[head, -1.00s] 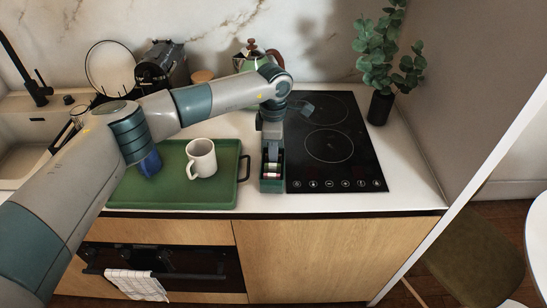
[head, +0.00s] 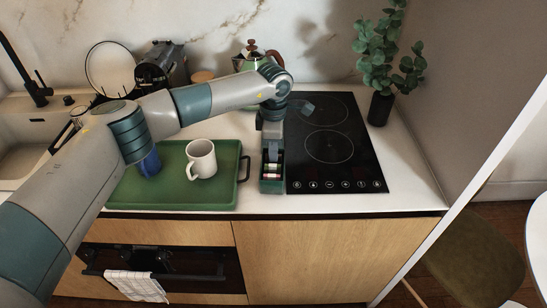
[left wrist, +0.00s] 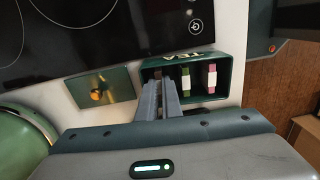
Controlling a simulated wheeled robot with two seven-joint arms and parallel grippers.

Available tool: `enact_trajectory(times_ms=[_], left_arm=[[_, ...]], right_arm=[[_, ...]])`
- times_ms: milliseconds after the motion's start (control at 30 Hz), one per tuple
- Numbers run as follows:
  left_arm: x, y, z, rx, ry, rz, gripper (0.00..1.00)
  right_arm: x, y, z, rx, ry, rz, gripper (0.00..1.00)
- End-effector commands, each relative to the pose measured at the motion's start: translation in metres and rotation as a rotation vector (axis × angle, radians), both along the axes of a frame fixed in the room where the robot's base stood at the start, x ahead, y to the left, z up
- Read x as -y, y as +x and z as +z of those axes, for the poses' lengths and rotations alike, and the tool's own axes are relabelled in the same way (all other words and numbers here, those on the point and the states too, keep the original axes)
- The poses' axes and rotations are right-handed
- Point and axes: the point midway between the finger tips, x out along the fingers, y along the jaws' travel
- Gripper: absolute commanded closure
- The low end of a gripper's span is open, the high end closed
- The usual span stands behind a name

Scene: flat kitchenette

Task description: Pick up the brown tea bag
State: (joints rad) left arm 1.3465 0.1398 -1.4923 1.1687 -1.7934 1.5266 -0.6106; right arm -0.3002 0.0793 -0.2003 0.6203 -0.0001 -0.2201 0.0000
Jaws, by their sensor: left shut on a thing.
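The dark green tea box (head: 272,187) stands open on the counter between the tray and the cooktop; it also shows in the left wrist view (left wrist: 233,66). My left gripper (left wrist: 163,82) reaches into its left compartment in the wrist view, fingers close together, shut on the brown tea bag (left wrist: 157,74), which is mostly hidden by the fingers. A green tea bag (left wrist: 185,82) and a pink tea bag (left wrist: 211,79) stand in the other compartments. In the head view the gripper (head: 272,158) points down over the box. My right gripper is not in view.
A square green lid with a gold knob (left wrist: 96,95) lies on the counter beside the box. The green tray (head: 215,200) holds a white mug (head: 201,158) and a blue cup (head: 149,163).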

Motion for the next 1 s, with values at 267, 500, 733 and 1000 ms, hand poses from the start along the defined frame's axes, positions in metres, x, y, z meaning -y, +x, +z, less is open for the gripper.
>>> enact_trajectory(times_ms=[267, 500, 733, 1000], left_arm=[[0.0, 0.001, 0.028, 0.005, -0.001, 0.0, 1.0], [0.0, 0.001, 0.068, 0.004, -0.001, 0.0, 1.0], [0.0, 0.0, 0.093, 0.001, 0.001, 0.0, 1.0], [0.0, 0.0, 0.098, 0.0, 0.0, 0.0, 1.0]], right_arm=[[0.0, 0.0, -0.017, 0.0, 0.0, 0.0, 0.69], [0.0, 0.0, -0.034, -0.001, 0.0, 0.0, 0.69], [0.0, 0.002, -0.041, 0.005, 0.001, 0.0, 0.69], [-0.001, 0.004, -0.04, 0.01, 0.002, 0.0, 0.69]])
